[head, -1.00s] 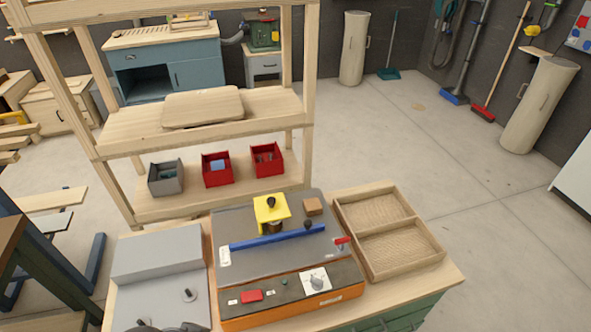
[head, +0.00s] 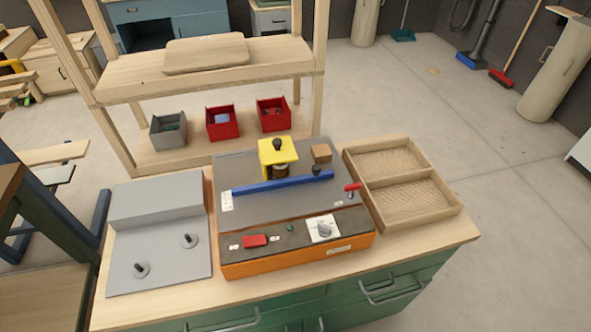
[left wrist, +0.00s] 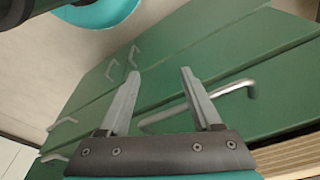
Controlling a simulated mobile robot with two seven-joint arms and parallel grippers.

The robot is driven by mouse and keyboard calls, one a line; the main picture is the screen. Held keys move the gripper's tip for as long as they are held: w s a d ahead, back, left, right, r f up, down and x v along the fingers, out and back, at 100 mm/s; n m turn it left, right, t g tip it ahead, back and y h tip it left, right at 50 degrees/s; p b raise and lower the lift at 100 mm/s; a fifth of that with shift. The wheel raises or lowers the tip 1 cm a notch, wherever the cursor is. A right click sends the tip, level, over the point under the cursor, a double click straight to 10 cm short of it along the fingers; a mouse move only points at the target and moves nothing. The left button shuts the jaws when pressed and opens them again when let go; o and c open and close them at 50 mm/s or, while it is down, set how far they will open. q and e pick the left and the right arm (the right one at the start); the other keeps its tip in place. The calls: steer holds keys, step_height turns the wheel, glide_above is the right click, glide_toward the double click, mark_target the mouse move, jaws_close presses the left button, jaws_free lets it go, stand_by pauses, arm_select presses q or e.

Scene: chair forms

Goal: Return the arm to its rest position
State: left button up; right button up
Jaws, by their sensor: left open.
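My left gripper (left wrist: 155,92) shows in the left wrist view, with its two grey fingers apart and nothing between them. It is in front of the green drawer cabinet (left wrist: 210,60), whose metal handles show beyond the fingers. Whether the fingers touch the cabinet I cannot tell. Neither of my arms shows in the head view. My right gripper is not in any view.
The wooden-topped workbench (head: 450,236) carries an orange and grey machine (head: 295,257), a grey plate with two pegs (head: 165,255) and a two-part wooden tray (head: 415,200). A wooden shelf (head: 120,88) with small bins stands behind. Open floor lies at the right.

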arm_select(q)
steer(key=s+a+f+b, duration=0.1)
steer(key=s+f+b, duration=0.2)
steer(key=s+f, duration=0.4)
steer(key=s+a+f+g+b, duration=0.1)
steer(key=s+f+b, duration=0.2)
steer(key=s+f, duration=0.4)
step_height(320, 180, down, 5)
steer(key=shift+s+a+f, duration=0.15)
steer(key=shift+s+a, duration=0.15)
